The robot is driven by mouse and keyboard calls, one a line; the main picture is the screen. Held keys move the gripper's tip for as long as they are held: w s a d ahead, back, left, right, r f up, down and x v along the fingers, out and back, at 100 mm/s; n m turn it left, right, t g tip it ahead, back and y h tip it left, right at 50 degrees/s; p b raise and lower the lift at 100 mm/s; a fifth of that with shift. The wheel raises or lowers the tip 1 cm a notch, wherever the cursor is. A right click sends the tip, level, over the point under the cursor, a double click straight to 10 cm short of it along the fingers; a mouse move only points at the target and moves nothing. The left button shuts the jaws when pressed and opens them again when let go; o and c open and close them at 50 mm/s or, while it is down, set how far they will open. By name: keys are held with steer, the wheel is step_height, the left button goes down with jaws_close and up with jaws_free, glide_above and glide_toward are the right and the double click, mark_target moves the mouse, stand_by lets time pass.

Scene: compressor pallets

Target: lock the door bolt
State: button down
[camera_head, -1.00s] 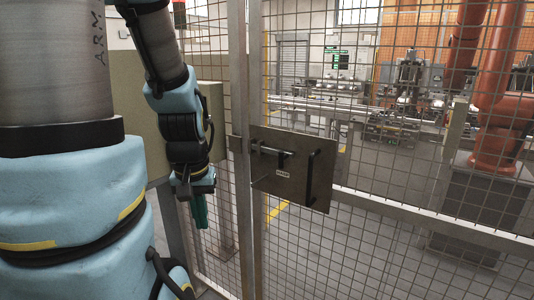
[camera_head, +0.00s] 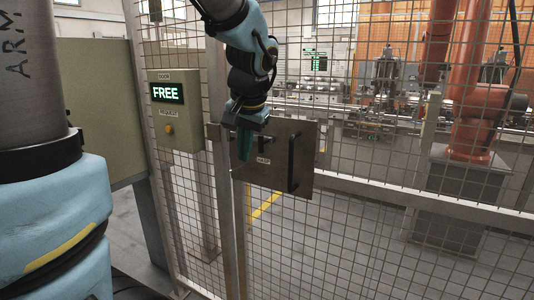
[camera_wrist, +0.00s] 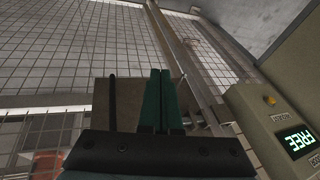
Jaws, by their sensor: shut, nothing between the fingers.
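The door bolt is mounted on a grey metal plate (camera_head: 276,183) on the mesh door in the head view, and my gripper hides much of it. A black upright door handle (camera_head: 293,163) stands on the plate's right side. My gripper (camera_head: 244,146) has green fingers, shut and empty, pointing down in front of the plate's left part. In the wrist view the fingers (camera_wrist: 161,98) are together over the plate (camera_wrist: 131,93), with the handle (camera_wrist: 112,103) to their left. A metal rod end (camera_wrist: 198,121) shows right of the fingers. I cannot tell whether the fingers touch the bolt.
A beige door box (camera_head: 176,135) with a lit "FREE" display (camera_head: 167,93) and a yellow button stands left of the door post (camera_head: 225,215). Wire mesh surrounds the plate. An orange robot arm (camera_head: 470,105) and machinery stand behind the fence.

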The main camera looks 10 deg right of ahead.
mark_target(267, 140)
steer(key=d+r+m+t+b, duration=0.2)
steer(key=d+r, duration=0.5)
steer(key=d, duration=0.2)
steer(key=shift+s+d+r+t+h+b, duration=0.15)
steer(key=shift+s+t+h+b, duration=0.2)
steer(key=shift+t+h, duration=0.05)
steer(key=shift+w+a+f+p, duration=0.35)
steer(key=shift+w+f+p, duration=0.35)
steer(key=shift+w+f, duration=0.75)
steer(key=shift+w+a+f+p, duration=0.35)
steer(key=shift+w+f+p, duration=0.35)
steer(key=shift+w+f, duration=0.75)
steer(key=shift+w+a+f+p, duration=0.35)
steer(key=shift+w+f+p, duration=0.35)
steer(key=shift+w+f, duration=0.75)
steer(key=shift+w+r, duration=0.25)
steer(key=shift+r, duration=0.05)
steer(key=w+a, duration=0.4)
steer(key=a, duration=0.1)
steer(key=shift+w+p, duration=0.25)
steer(key=shift+p, duration=0.1)
